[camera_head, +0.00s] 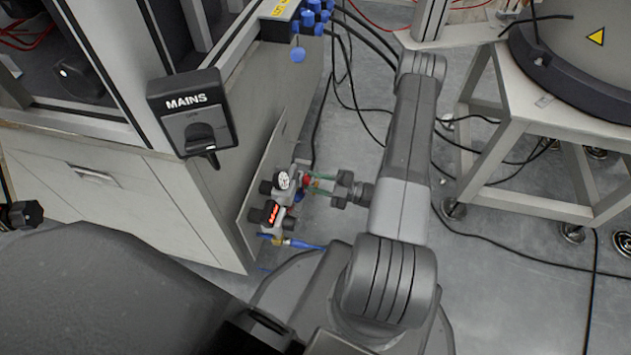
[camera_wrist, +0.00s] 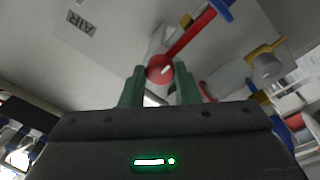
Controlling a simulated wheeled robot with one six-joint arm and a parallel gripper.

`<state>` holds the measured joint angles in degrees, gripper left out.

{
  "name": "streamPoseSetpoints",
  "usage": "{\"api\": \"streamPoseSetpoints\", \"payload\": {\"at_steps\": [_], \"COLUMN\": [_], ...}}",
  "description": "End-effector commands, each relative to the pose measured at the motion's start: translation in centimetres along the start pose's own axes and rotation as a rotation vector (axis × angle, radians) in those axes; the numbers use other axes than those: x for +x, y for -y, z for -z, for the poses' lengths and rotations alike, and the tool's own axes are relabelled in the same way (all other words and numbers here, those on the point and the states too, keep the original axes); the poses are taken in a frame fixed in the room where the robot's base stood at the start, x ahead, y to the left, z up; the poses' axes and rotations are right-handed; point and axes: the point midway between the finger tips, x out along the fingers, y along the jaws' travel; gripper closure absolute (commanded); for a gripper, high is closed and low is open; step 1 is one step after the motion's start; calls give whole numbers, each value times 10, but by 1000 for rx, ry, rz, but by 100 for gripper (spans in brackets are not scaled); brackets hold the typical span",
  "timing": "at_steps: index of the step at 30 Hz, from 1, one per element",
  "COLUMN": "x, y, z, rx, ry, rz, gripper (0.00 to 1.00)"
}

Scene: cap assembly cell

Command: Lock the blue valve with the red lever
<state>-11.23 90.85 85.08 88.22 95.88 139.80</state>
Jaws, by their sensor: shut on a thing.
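The red lever (camera_wrist: 190,40) runs from upper right down to a round red knob in the wrist view. A blue part (camera_wrist: 222,8), which looks like the blue valve, sits at the lever's upper end and is cut by the picture edge. My gripper (camera_wrist: 160,88) has its green fingers on either side of the red knob and is shut on it. In the head view my gripper (camera_head: 320,184) reaches left to the valve assembly on the cabinet side. A bit of red (camera_head: 306,180) shows at its fingertips; the valve is hard to make out there.
The assembly carries a round gauge (camera_head: 283,180), a red-lit display (camera_head: 271,212) and a blue hose (camera_head: 305,245). A MAINS switch box (camera_head: 190,112) juts from the cabinet corner. Black cables lie on the floor. A white stand (camera_head: 520,125) is at right. An AIR label (camera_wrist: 80,22) shows.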

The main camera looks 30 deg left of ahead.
Motion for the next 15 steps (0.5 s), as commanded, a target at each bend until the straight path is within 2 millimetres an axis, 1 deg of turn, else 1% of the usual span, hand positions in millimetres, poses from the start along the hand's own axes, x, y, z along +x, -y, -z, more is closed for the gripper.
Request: {"api": "streamPoseSetpoints", "payload": {"at_steps": [1,3,4,11,15], "x": [0,0,0,0,-5], "y": [1,1,1,0,0], "z": [-1,-1,-1,0,0], "rx": [1,1,1,0,0], "ry": [4,4,3,1,3], "rz": [1,1,1,1,-1], "gripper": [66,52,50,50,50]}}
